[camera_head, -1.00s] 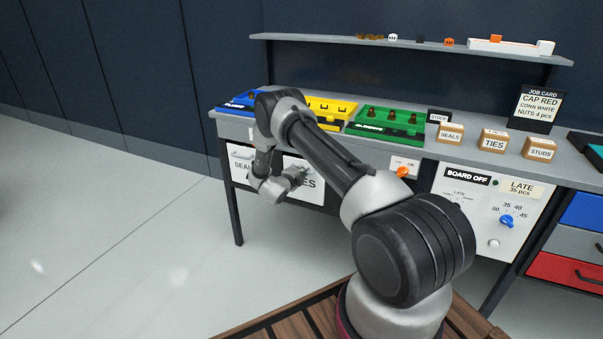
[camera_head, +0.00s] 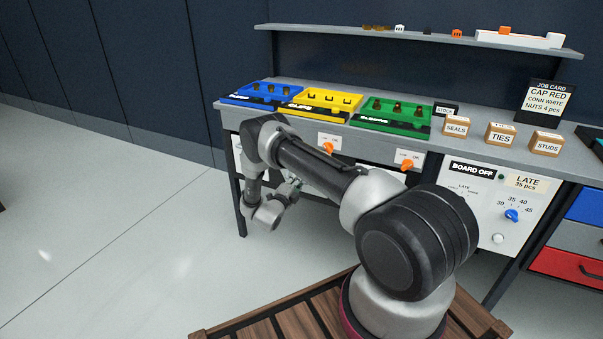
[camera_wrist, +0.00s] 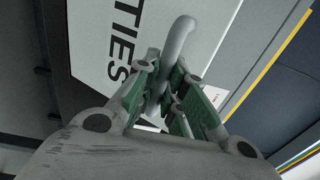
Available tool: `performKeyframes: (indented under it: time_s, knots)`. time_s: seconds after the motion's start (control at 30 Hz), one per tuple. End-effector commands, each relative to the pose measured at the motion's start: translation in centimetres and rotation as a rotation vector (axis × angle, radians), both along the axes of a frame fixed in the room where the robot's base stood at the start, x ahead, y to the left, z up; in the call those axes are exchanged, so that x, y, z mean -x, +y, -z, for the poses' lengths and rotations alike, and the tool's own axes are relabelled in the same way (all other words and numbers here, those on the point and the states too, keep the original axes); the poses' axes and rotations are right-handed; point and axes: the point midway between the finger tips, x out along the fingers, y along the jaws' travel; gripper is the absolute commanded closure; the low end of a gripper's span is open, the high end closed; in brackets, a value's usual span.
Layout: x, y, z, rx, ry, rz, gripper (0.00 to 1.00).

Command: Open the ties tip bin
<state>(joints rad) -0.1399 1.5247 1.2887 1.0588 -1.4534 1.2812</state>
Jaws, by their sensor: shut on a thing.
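The ties tip bin fills the upper middle of the wrist view, with a light front (camera_wrist: 95,35) lettered TIES. Its grey bar handle (camera_wrist: 179,38) runs down between the green-padded fingers. My gripper (camera_wrist: 172,90) is shut on this handle, close against the bin front. In the head view my gripper (camera_head: 291,188) is below the bench's front edge, partly behind my wrist. My arm hides most of the bin there, so how far it is tipped cannot be told.
The bench (camera_head: 440,150) carries blue (camera_head: 262,90), yellow (camera_head: 325,101) and green (camera_head: 396,113) trays. Orange knobs (camera_head: 327,148) (camera_head: 406,164) sit below its edge. A BOARD OFF panel (camera_head: 480,205) is at right. Floor to the left is clear.

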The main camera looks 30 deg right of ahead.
Motion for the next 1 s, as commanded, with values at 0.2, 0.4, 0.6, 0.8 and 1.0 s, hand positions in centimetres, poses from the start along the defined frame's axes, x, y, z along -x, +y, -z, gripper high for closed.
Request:
performKeyframes:
  time_s: [0.2, 0.4, 0.6, 0.8, 1.0]
  knots:
    - [1.3, 1.7, 2.1, -0.004, 0.002, -0.002, 1.00]
    - [1.9, 2.5, 3.3, -0.004, 0.000, -0.001, 1.00]
    - [2.2, 2.8, 4.0, -0.004, 0.000, -0.001, 1.00]
    - [2.3, 2.9, 4.1, -0.004, -0.002, 0.000, 1.00]
    - [2.3, 2.9, 4.0, -0.004, -0.002, 0.000, 1.00]
